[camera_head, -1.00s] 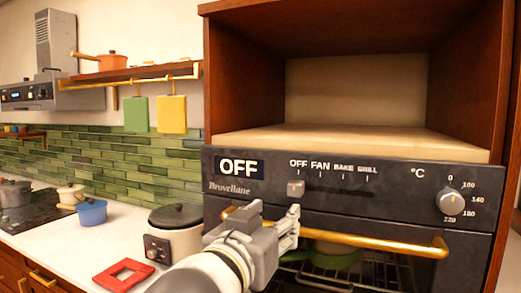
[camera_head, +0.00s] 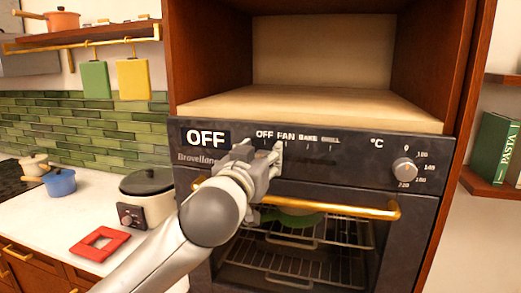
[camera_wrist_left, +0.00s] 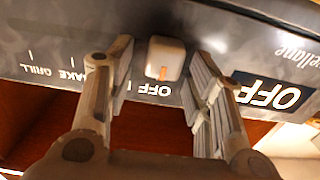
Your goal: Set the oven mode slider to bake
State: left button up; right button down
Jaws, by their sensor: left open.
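The oven (camera_head: 420,209) has a dark control panel with a display reading OFF (camera_head: 205,138). The mode scale reads OFF, FAN, BAKE, GRILL. In the left wrist view, the slider knob (camera_wrist_left: 165,58), a pale block with an orange mark, sits at the OFF label (camera_wrist_left: 152,89). My left gripper (camera_head: 275,155) is at the panel near the OFF end and largely hides the knob in the head view. In the left wrist view, the left gripper (camera_wrist_left: 165,68) is open, with one finger on each side of the knob; contact is not clear. My right gripper is not in view.
A brass oven handle (camera_head: 340,208) runs just below the panel. A temperature dial (camera_head: 404,170) is at the panel's right. A cooker (camera_head: 147,203) and a red trivet (camera_head: 96,244) are on the counter at left. An empty wooden niche (camera_head: 320,103) is above.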

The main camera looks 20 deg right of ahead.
pick_arm(q)
jog(key=shift+w, duration=0.15)
grip_shut()
dwell(0.4)
